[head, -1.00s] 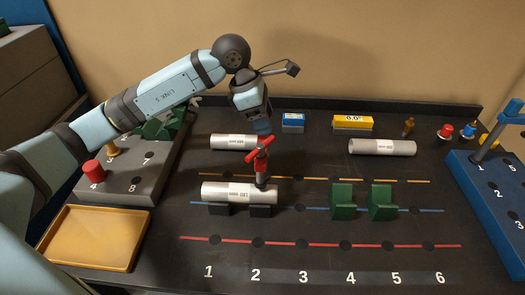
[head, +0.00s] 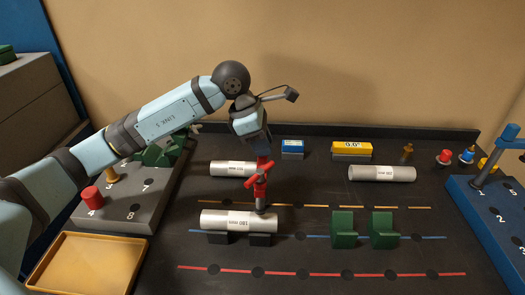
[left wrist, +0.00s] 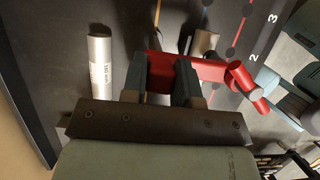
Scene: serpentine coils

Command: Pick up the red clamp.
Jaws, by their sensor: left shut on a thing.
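The red clamp (head: 260,187) stands upright in the head view at the right end of a white 180 mm tube (head: 232,220). Its dark lower end sits against or just in front of the tube's end; I cannot tell if they touch. My left gripper (head: 264,158) comes down from above and is shut on the clamp's upper part. In the left wrist view the clamp's red body (left wrist: 208,70) lies between the fingers (left wrist: 167,75), with its T-handle to the right. My right gripper is not in view.
Black supports (head: 217,237) hold the 180 mm tube, with green blocks (head: 343,230) to the right. More tubes (head: 381,173) lie behind. A grey peg block (head: 140,205), yellow tray (head: 95,262) and blue peg block (head: 490,205) flank the dark board.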

